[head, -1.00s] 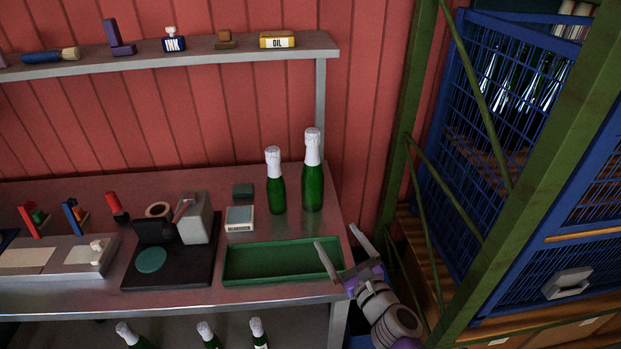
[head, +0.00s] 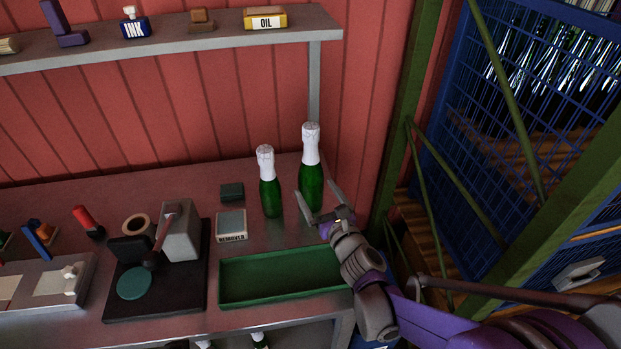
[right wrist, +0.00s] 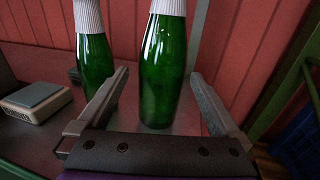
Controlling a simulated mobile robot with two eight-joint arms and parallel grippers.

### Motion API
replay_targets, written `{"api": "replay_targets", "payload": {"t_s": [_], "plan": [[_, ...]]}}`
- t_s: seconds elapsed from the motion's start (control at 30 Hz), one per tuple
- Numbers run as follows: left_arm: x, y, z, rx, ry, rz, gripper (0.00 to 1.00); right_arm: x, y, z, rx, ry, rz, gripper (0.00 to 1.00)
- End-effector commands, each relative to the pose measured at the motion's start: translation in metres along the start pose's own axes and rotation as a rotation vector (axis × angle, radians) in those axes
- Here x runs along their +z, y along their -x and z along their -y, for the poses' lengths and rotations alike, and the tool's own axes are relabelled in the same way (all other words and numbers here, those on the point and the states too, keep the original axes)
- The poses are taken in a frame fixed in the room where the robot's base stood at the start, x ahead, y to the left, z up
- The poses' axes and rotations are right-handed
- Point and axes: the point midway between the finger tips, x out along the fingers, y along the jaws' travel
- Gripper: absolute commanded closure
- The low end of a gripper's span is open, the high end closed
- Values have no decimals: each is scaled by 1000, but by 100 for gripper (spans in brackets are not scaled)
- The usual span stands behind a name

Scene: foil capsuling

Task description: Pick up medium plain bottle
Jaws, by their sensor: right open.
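Two green bottles with white foil tops and no visible labels stand upright on the metal bench. The taller bottle (head: 311,182) is at the right, and the shorter bottle (head: 270,192) is to its left. I cannot tell which one is the medium size. My right gripper (head: 317,198) is open at the taller bottle. In the right wrist view the taller bottle (right wrist: 161,70) shows between the spread fingers (right wrist: 158,88), with no clear contact. The shorter bottle (right wrist: 94,58) stands outside the left finger. My left gripper is not in view.
A green tray (head: 285,275) lies in front of the bottles. A remover box (head: 231,225) and a dark block (head: 232,191) are left of them. A black-based press (head: 160,290) stands further left. A shelf (head: 200,48) hangs above. A green-framed rack (head: 395,130) is at the right.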

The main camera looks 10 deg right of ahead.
Motion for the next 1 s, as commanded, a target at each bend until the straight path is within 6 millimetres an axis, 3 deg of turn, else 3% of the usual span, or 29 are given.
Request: {"api": "replay_targets", "payload": {"t_s": [0.37, 0.67, 1.0], "plan": [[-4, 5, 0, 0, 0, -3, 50, -6, -47, 3, 0, 1, 0, 0], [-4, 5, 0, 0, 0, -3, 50, -7, -51, 3, -1, 1, 0, 0], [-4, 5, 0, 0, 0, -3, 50, -7, -51, 3, 0, 1, 0, 61]]}}
